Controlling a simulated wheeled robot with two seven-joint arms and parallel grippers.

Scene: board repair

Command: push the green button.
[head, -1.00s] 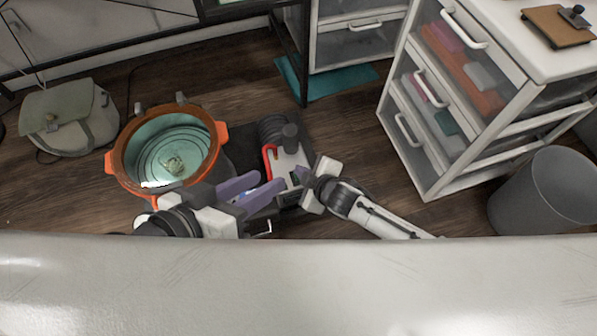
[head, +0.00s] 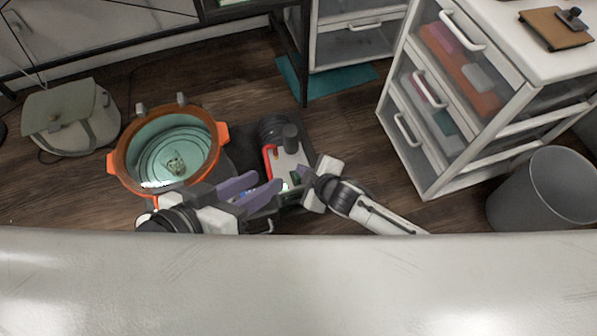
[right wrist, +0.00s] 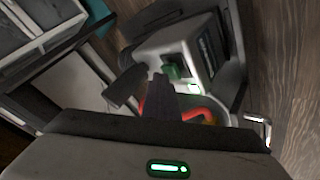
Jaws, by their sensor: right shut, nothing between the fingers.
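The green button (right wrist: 173,69) is on the pale face of a white-and-grey device (right wrist: 205,45) in the right wrist view. A small bright light (right wrist: 193,87) glows beside it. My right gripper (right wrist: 162,82) is shut and empty, its dark tips right at the button's lower edge; I cannot tell whether they press it. In the head view the device (head: 288,156) stands on the floor, with my right gripper (head: 299,178) at its lower right side. My left gripper (head: 276,187) has its two purple fingers apart, empty, just left of the device.
An orange pot (head: 122,160) stands left of the device, with a green bag (head: 60,110) beyond it. A white drawer unit (head: 430,185) and a grey bin (head: 535,195) are at the right. A pale surface (head: 300,285) spans the front.

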